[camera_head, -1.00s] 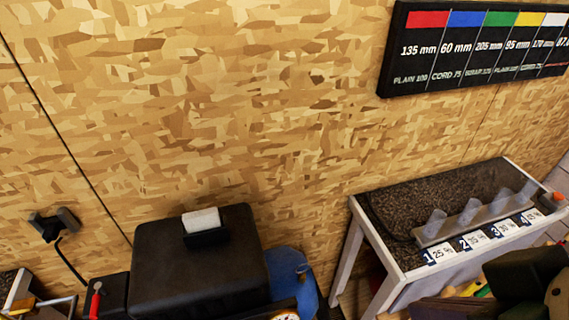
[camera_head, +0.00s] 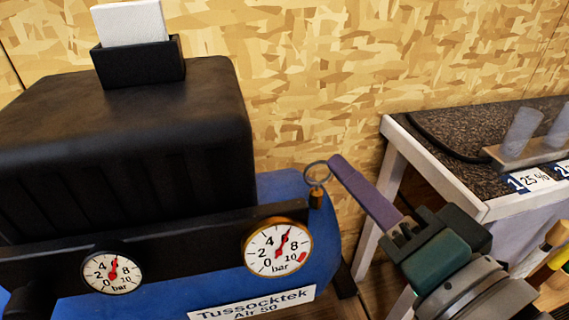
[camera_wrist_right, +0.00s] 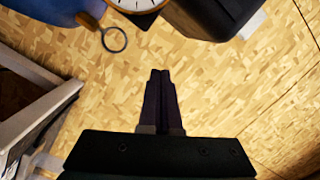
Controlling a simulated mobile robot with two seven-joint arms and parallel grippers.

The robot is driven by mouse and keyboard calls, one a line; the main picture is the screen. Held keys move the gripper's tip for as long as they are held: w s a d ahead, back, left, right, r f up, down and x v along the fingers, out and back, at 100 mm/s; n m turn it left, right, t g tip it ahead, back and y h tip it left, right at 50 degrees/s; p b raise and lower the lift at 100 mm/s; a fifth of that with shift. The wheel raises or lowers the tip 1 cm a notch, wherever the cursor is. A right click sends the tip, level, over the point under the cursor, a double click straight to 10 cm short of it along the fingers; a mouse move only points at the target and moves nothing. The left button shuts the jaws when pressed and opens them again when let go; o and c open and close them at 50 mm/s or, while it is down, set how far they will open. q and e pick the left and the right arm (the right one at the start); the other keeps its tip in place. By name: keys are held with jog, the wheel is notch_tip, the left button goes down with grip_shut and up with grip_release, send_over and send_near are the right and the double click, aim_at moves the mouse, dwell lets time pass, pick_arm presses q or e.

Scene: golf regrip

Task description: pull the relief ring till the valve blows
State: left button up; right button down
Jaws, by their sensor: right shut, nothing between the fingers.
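The relief ring (camera_head: 317,173) is a thin metal loop above a small brass valve (camera_head: 317,198) at the right end of the compressor's black panel. The ring also shows in the right wrist view (camera_wrist_right: 114,40), with the brass valve (camera_wrist_right: 88,21) beside it. My right gripper (camera_head: 336,162) is shut, its purple fingers together. In the head view its tips overlap or lie close to the ring. In the right wrist view the fingertips (camera_wrist_right: 160,72) are apart from the ring, which is outside them. My left gripper is not in view.
The blue compressor tank (camera_head: 270,195) carries two dials, a larger brass-rimmed gauge (camera_head: 278,248) and a smaller gauge (camera_head: 112,273). A black housing (camera_head: 130,150) with a card holder (camera_head: 140,62) stands at left. A speckled bench (camera_head: 470,150) stands at right.

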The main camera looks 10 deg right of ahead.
jog(key=s+d+f+m+t+h+b, duration=0.1)
jog(key=s+f+m+t+h+b, duration=0.2)
jog(key=f+m+t+b, duration=1)
pick_arm(q)
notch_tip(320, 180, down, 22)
jog(key=b, duration=0.6)
pick_arm(e)
jog(key=w+r+n+g, duration=0.1)
jog(key=w, duration=0.2)
jog(key=w+r+n+g, duration=0.2)
jog(key=w, duration=0.2)
jog(key=w+r+n+g, duration=0.1)
jog(key=w+g, duration=0.1)
jog(key=w, duration=0.1)
jog(key=shift+w+r+n, duration=0.35)
jog(key=shift+w+n, duration=0.05)
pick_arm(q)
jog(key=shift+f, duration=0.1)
